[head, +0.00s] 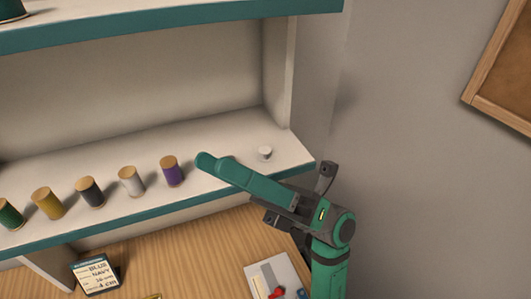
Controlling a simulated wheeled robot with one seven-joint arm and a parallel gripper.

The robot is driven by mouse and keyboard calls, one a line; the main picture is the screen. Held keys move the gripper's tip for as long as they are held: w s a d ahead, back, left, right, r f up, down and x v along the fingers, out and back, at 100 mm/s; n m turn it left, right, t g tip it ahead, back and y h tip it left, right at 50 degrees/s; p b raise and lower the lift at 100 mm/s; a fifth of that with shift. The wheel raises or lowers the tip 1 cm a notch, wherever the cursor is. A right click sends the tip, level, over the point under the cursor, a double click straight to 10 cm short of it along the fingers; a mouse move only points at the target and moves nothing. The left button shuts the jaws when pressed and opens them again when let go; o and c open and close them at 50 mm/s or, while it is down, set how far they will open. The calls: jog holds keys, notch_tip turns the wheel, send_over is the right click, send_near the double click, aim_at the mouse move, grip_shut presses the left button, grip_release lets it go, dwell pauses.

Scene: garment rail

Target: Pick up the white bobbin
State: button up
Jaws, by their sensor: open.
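The fingertips are hard to make out. The gripper is open, to the lower right of the bobbin in the picture and apart from it. Nothing shows held in it.
Purple (171,171), white-grey (131,181), black (90,191), yellow (47,203) and green (10,214) spools stand in a row on the left. Below is a wooden worktop (176,250) with a label card (96,276) and a pale tray (275,272). An upright panel (284,75) bounds the shelf's right end.

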jog(key=w+d+f+m+t+h, duration=0.1)
jog(key=w+d+f+t+h, duration=0.25)
jog(key=d+h, duration=0.6)
jog(key=w+d+f+m+t+h, duration=0.2)
jog(key=w+d+t+h, duration=0.25)
jog(key=h, duration=0.95)
send_over(265, 149)
jog(key=s+d, duration=0.2)
jog(key=shift+s+a+r, duration=0.1)
jog(key=shift+a+r, duration=0.05)
jog(key=x, duration=0.4)
jog(key=shift+w+a+f, duration=0.15)
jog(key=shift+w+f, duration=0.2)
jog(key=shift+f, duration=0.05)
